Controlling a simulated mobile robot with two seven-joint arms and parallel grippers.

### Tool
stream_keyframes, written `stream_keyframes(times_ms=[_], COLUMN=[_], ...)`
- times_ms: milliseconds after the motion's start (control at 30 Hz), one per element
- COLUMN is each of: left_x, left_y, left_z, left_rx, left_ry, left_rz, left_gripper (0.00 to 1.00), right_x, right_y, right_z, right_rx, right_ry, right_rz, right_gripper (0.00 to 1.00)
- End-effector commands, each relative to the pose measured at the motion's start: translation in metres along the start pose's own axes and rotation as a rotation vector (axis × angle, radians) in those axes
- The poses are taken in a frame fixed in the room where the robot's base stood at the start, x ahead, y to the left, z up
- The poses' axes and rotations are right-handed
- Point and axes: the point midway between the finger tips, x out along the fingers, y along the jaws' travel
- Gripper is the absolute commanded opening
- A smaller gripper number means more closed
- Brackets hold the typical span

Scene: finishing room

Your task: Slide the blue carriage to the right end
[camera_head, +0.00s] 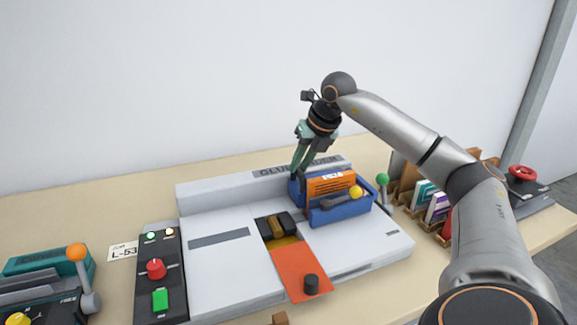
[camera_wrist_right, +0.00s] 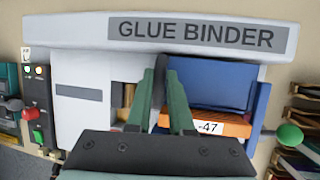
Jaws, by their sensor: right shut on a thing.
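The blue carriage (camera_head: 352,210) sits on the right part of the grey glue binder (camera_head: 222,262). It also shows in the right wrist view (camera_wrist_right: 262,105). An orange block with a white label (camera_head: 330,184) stands in it, and a grey lever with a yellow knob (camera_head: 356,192) is on its front. My right gripper (camera_head: 298,176) reaches down to the carriage's back left corner. In the right wrist view its fingers (camera_wrist_right: 163,82) are shut around a dark upright handle beside the carriage's left side. The handle's lower part is hidden. My left gripper is not in view.
A green-knobbed lever (camera_head: 382,180) stands just right of the carriage. A control box (camera_head: 160,275) and teal machine (camera_head: 45,262) are left. Wooden racks (camera_head: 408,178) with books and a red handwheel (camera_head: 522,173) are right.

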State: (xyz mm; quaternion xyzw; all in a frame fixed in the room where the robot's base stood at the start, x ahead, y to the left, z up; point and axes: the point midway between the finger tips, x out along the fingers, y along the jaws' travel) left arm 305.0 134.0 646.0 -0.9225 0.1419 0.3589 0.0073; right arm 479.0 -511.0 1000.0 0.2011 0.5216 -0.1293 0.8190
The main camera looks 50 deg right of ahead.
Motion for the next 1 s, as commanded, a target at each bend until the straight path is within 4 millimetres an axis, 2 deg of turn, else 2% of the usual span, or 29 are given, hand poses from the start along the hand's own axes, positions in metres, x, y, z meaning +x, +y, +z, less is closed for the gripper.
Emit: stream_keyframes(times_ms=[533, 567, 800, 1000], left_x=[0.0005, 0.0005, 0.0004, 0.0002], left_y=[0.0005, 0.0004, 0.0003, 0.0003], left_z=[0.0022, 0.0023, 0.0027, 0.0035], left_rx=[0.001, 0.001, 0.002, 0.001], left_ry=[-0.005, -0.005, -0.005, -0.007], left_rz=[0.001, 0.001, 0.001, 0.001], left_gripper=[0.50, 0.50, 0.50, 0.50], right_x=[-0.0022, -0.0022, -0.0019, -0.0014], right_y=[-0.0094, -0.0096, -0.0084, -0.0071], right_z=[0.0015, 0.0015, 0.0013, 0.0009], right_rx=[0.003, 0.003, 0.003, 0.001], right_ry=[-0.003, -0.003, -0.002, -0.002], right_rz=[-0.006, -0.007, -0.004, -0.001], right_gripper=[0.00, 0.22, 0.49, 0.50])
